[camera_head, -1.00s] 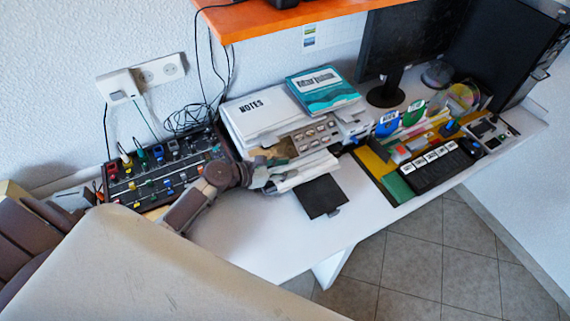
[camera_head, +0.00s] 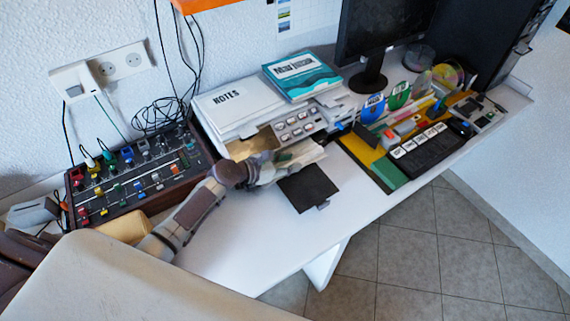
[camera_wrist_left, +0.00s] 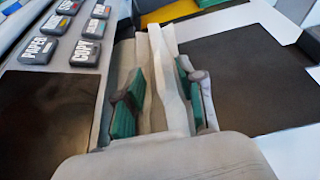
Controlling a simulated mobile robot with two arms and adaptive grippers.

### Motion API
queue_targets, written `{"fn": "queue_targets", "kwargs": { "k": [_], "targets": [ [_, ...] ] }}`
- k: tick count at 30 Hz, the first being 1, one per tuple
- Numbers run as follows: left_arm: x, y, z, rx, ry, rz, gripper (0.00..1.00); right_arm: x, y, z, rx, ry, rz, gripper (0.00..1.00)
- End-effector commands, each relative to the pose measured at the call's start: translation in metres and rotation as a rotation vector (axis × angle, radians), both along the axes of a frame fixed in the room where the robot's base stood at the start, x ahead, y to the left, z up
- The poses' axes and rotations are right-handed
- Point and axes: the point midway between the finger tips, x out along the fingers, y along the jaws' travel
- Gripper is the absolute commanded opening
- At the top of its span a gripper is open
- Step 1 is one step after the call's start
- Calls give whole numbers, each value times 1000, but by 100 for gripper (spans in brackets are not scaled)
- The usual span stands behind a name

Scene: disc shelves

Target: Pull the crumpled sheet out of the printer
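The printer (camera_head: 292,128) stands on the white desk, with a grey button panel on its front. The crumpled sheet (camera_head: 308,153) is white and sticks out at the printer's front. In the left wrist view the sheet (camera_wrist_left: 172,85) stands as a pale fold between the fingers. My left gripper (camera_head: 284,160) is at the printer's front; its green-padded fingers (camera_wrist_left: 160,95) are spread, one on each side of the sheet. The right finger is close to the sheet; I cannot tell whether it touches. A gap shows at the left finger. My right gripper is not in view.
A notes stack (camera_head: 235,103) and a teal book (camera_head: 302,75) lie on the printer. A black flat panel (camera_head: 307,188) lies just in front. A mixer-like board (camera_head: 135,175) stands left, a keyboard (camera_head: 420,152) right. The desk front (camera_head: 245,240) is clear.

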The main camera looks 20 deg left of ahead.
Motion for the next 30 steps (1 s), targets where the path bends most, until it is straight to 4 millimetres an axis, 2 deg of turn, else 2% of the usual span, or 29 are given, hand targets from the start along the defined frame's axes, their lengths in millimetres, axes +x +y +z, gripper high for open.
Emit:
{"fn": "queue_targets", "kwargs": {
  "k": [3,10,19,30],
  "targets": [
    [0,0,0,0,0,0,39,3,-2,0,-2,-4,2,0],
    [0,0,0,0,0,0,0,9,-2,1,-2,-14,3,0],
    [-2,-2,1,-1,1,-1,0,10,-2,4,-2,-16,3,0],
    [-16,-20,4,0,0,-1,0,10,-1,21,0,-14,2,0]
  ]
}}
